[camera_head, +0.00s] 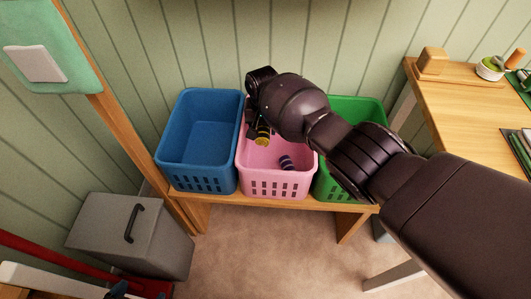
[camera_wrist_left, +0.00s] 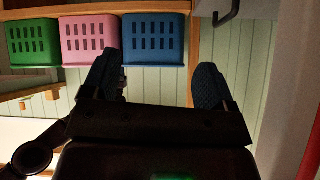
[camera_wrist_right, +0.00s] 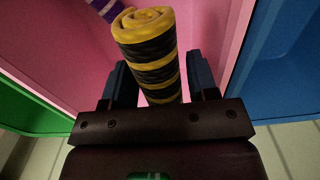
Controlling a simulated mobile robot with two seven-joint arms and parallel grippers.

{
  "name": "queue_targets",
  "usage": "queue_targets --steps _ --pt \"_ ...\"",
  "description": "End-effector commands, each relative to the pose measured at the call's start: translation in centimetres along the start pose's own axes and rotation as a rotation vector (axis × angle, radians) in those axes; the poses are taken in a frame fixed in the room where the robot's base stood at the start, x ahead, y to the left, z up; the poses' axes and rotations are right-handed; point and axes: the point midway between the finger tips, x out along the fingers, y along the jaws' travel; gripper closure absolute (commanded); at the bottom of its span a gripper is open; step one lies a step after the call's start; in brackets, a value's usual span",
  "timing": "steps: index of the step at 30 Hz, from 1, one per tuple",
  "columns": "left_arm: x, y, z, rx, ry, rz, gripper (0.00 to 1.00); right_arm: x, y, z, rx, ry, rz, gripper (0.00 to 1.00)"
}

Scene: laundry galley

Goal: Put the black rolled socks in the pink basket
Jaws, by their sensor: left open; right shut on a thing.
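The black rolled socks (camera_wrist_right: 150,50), a roll banded in black and yellow, are between the two fingers of my right gripper (camera_wrist_right: 160,85), which is shut on them. In the head view the socks (camera_head: 263,138) show beside my right gripper (camera_head: 253,130), over the inside of the pink basket (camera_head: 277,188). I cannot tell whether they touch the basket floor. My right arm hides part of the basket's back and right side. My left gripper (camera_wrist_left: 154,82) is open and empty, well away from the baskets.
A purple striped roll (camera_head: 287,163) lies in the pink basket. An empty blue basket (camera_head: 208,135) stands to its left and a green basket (camera_head: 355,105) to its right, on a wooden bench. A grey lidded box (camera_head: 100,225) stands front left; a wooden table (camera_head: 470,100) is at right.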

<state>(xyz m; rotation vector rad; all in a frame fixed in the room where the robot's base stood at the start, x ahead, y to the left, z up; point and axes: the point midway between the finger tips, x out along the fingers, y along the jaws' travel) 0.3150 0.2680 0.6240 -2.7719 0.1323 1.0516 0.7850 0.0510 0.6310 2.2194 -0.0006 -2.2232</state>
Motion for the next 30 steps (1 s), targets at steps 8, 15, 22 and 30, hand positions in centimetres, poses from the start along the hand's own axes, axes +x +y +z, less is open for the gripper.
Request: queue_targets --steps 8,15,22,30 --pt "1.1 0.5 -0.1 0.053 0.023 0.01 0.21 6.8 0.0 0.3 -0.002 -0.011 0.0 0.7" --pt "1.4 0.6 -1.5 0.076 0.06 0.012 0.21 8.1 0.0 0.0 0.0 -0.001 0.0 0.7" --pt "1.6 0.8 -0.4 0.092 0.042 0.018 0.21 10.4 0.0 0.1 -0.001 -0.006 0.0 0.7" --pt "1.8 0.8 -0.9 0.078 0.106 0.013 0.21 14.0 0.0 0.2 -0.001 -0.006 0.0 0.7"
